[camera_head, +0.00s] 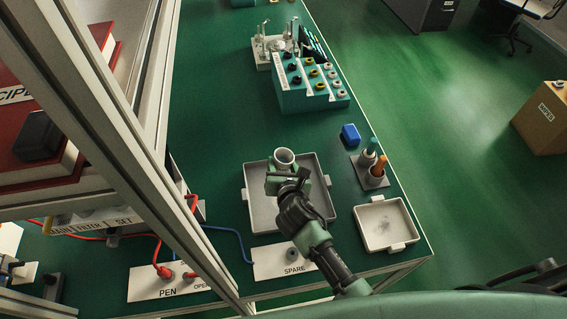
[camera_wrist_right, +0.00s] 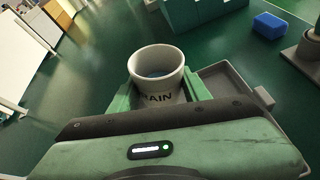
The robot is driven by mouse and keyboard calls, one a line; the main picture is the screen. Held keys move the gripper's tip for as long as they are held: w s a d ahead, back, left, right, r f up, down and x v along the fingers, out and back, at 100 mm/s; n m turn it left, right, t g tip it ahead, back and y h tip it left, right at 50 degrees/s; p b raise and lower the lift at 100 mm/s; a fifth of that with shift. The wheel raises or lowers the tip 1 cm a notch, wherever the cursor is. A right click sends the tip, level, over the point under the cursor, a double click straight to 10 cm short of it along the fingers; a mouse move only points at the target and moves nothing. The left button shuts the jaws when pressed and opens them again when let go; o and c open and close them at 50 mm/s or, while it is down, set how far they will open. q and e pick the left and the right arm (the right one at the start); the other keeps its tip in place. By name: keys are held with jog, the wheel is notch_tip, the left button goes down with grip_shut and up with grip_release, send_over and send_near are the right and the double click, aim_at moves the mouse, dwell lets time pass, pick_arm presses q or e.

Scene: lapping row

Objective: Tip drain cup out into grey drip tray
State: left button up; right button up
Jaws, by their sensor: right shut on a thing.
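The drain cup (camera_head: 284,157) is a small white cup with dark lettering. In the right wrist view the cup (camera_wrist_right: 158,72) stands upright with its mouth up, and something bluish shows inside. My right gripper (camera_head: 285,180) is shut on the cup, its green fingers on either side; it also shows in the right wrist view (camera_wrist_right: 158,98). The cup is above the back part of a large grey tray (camera_head: 257,212) on the green bench. My arm hides part of this tray. My left gripper is not in view.
A smaller, paler tray (camera_head: 372,238) with a dark smudge lies to the right. Behind it are a holder (camera_head: 373,181) with bottles and a blue block (camera_head: 350,134). A teal rack (camera_head: 290,98) stands farther back. A metal frame post (camera_head: 150,190) rises at left.

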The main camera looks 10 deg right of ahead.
jog(key=f+m+y+b, duration=0.1)
jog(key=b, duration=0.1)
jog(key=f+m+y+b, duration=0.1)
jog(key=f+m+b, duration=0.1)
jog(key=shift+a+f, duration=0.15)
jog(key=shift+a, duration=0.2)
jog(key=shift+d+r+m+y+p, duration=0.15)
jog(key=shift+r+m+y+p, duration=0.05)
jog(key=shift+m+y+p, duration=0.45)
jog(key=shift+f+m+t+y, duration=0.3)
jog(key=shift+m+y, duration=0.05)
jog(key=shift+m, duration=0.2)
jog(key=shift+d+f+m+t+y+b, duration=0.15)
jog(key=shift+m+t+y+b, duration=0.15)
jog(key=shift+m+y+b, duration=0.75)
jog(key=shift+m+h, duration=0.25)
jog(key=shift+m, duration=0.1)
